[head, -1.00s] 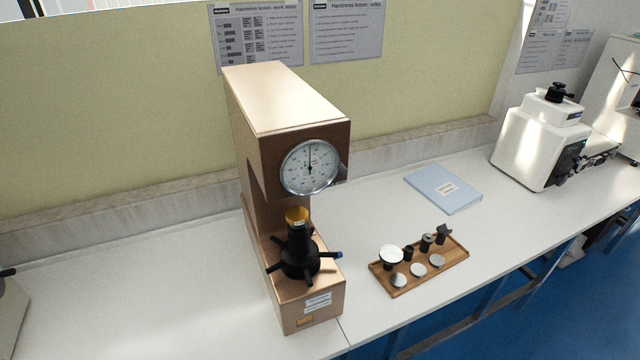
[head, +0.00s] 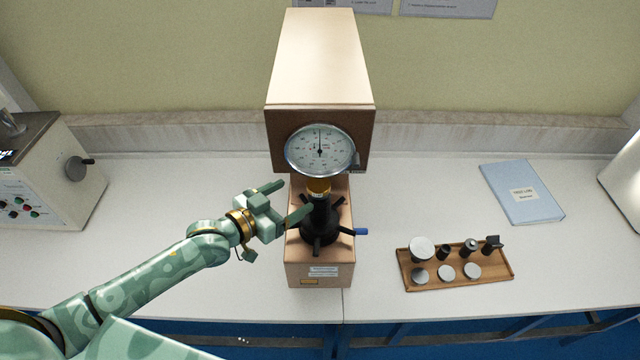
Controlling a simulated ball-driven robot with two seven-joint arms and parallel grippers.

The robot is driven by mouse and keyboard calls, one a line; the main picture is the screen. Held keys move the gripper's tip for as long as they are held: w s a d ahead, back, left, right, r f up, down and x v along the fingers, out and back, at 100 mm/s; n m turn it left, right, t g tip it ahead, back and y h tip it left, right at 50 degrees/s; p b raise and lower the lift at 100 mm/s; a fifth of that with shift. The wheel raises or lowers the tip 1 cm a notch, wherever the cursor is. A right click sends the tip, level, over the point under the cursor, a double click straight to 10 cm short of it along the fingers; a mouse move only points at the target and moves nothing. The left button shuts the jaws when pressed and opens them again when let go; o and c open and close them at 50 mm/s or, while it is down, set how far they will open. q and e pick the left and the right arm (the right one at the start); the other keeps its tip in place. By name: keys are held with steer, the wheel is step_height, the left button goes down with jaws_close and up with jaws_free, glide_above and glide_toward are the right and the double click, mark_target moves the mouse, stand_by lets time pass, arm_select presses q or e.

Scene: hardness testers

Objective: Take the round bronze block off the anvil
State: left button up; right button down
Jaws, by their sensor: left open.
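The round bronze block (head: 318,185) sits on top of the black anvil and screw (head: 320,215) of the bronze-coloured hardness tester (head: 318,60), just below its dial. My left gripper (head: 291,199) is open and empty. Its two fingers point right, toward the block, and the tips are just left of the anvil. The near finger's tip is close to the anvil's left side; whether it touches cannot be told. My right gripper is not in view.
A wooden tray (head: 459,284) with several anvils and discs stands right of the tester. A blue booklet (head: 522,192) lies behind it. Another machine (head: 45,170) stands at the left. The bench between is clear.

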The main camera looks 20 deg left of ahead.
mark_target(313, 188)
arm_select(q)
steer(key=x, duration=0.3)
steer(key=shift+w+d, duration=0.15)
steer(key=shift+d, duration=0.1)
steer(key=shift+w+d+f, duration=0.1)
steer(key=shift+w, duration=0.1)
steer(key=x, duration=0.4)
steer(key=shift+d+f, duration=0.1)
steer(key=shift+d, duration=0.2)
steer(key=shift+w+d+f, duration=0.1)
steer(key=shift+w+d, duration=0.15)
steer(key=shift+w, duration=0.15)
steer(key=shift+s+a, duration=0.1)
steer(key=shift+s, duration=0.05)
steer(key=shift+c, duration=0.8)
steer(key=c, duration=1.1)
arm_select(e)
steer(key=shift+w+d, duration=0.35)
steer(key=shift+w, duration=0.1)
